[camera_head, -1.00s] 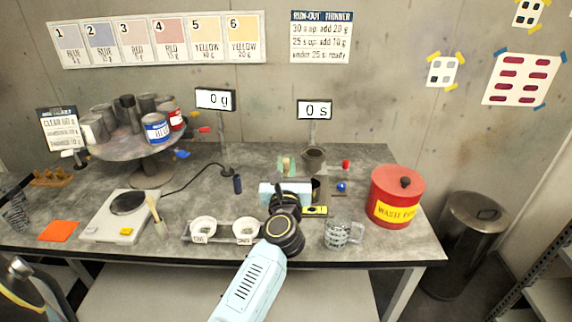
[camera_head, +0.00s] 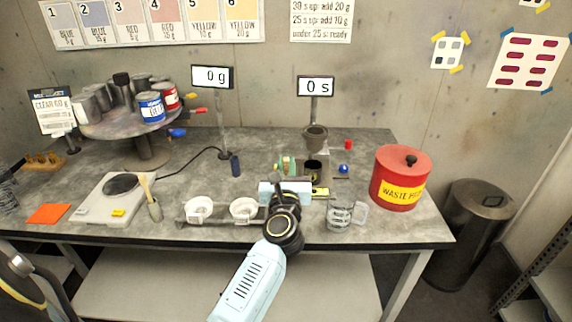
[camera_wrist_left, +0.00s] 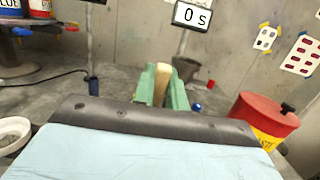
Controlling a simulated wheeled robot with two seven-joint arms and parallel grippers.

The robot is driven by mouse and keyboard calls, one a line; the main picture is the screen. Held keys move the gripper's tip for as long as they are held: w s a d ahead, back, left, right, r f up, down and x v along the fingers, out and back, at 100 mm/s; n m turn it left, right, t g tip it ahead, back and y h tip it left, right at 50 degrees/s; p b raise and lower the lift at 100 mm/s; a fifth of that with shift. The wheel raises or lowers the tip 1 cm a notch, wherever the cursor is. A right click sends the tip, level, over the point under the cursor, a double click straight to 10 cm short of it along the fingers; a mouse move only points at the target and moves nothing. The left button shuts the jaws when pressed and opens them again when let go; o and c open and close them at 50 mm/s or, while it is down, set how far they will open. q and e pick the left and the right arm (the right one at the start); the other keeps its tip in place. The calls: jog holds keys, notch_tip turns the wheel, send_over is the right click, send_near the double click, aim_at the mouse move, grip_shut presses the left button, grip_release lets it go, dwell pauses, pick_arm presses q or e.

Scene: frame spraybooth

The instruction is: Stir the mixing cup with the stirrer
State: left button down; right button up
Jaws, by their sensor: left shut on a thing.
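My left gripper (camera_head: 288,167) comes in from the bottom middle and reaches over the bench. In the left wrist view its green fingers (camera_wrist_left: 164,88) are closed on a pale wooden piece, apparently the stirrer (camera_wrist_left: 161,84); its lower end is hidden. A clear graduated cup with a handle (camera_head: 341,213), which looks like the mixing cup, stands upright at the front edge, right of the gripper and apart from it. My right gripper is not in view.
A red waste can (camera_head: 401,178) stands at the right. Two white cups (camera_head: 243,209) sit in a rack left of my wrist. A funnel-like cup (camera_head: 315,138) hangs on a stand behind.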

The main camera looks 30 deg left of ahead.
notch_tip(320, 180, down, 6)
jog(key=b, duration=0.5)
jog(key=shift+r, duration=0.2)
dwell(0.4)
